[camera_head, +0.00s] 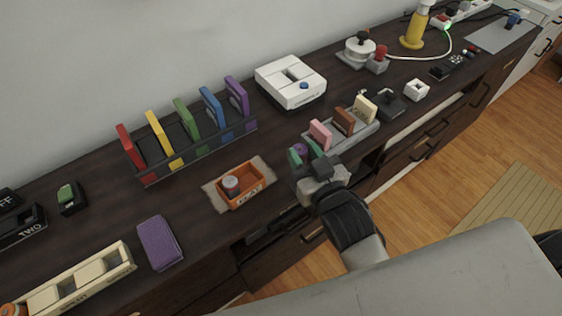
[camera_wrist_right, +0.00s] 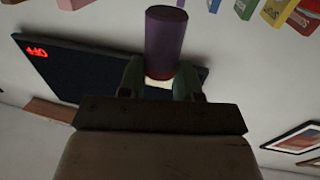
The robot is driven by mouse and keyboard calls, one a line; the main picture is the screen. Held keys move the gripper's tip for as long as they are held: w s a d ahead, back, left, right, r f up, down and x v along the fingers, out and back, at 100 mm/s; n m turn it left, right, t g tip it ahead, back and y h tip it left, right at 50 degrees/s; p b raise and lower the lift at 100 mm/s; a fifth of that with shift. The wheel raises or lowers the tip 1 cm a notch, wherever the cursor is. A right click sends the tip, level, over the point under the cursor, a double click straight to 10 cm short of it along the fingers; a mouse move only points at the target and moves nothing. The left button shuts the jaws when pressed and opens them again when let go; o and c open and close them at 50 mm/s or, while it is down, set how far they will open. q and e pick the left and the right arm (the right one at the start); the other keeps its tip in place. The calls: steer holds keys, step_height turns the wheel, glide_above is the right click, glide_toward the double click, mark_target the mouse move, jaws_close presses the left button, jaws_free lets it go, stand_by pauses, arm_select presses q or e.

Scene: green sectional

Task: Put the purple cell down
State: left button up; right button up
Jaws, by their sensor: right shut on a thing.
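My right gripper (camera_head: 306,156) is over the front edge of the dark counter, its green-tipped fingers shut on the purple cell (camera_head: 300,149). The cell is mostly hidden by the fingers in the head view. In the right wrist view the cell (camera_wrist_right: 166,38) is a purple cylinder with a reddish end, standing out between the fingertips of the gripper (camera_wrist_right: 160,80). My left gripper is in neither view.
An orange tray (camera_head: 260,190) holding a grey cylinder (camera_head: 231,185) is left of the gripper. A grey rack (camera_head: 352,138) with coloured cards is just behind it to the right. A purple pad (camera_head: 160,243) lies at left. Bare counter (camera_head: 285,125) lies between the racks.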

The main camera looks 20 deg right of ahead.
steer(key=w+a+f, duration=0.1)
steer(key=w+f, duration=0.1)
steer(key=w, duration=0.1)
steer(key=w+a+f, duration=0.1)
steer(key=shift+w+a, duration=0.15)
steer(key=shift+a, duration=0.15)
steer(key=shift+f+b, duration=0.6)
steer(key=shift+f, duration=1.45)
steer(key=shift+f, duration=0.1)
steer(key=o, duration=1)
steer(key=shift+c, duration=0.2)
steer(key=s+d, duration=0.1)
steer(key=s, duration=1.1)
steer(key=shift+d, duration=0.4)
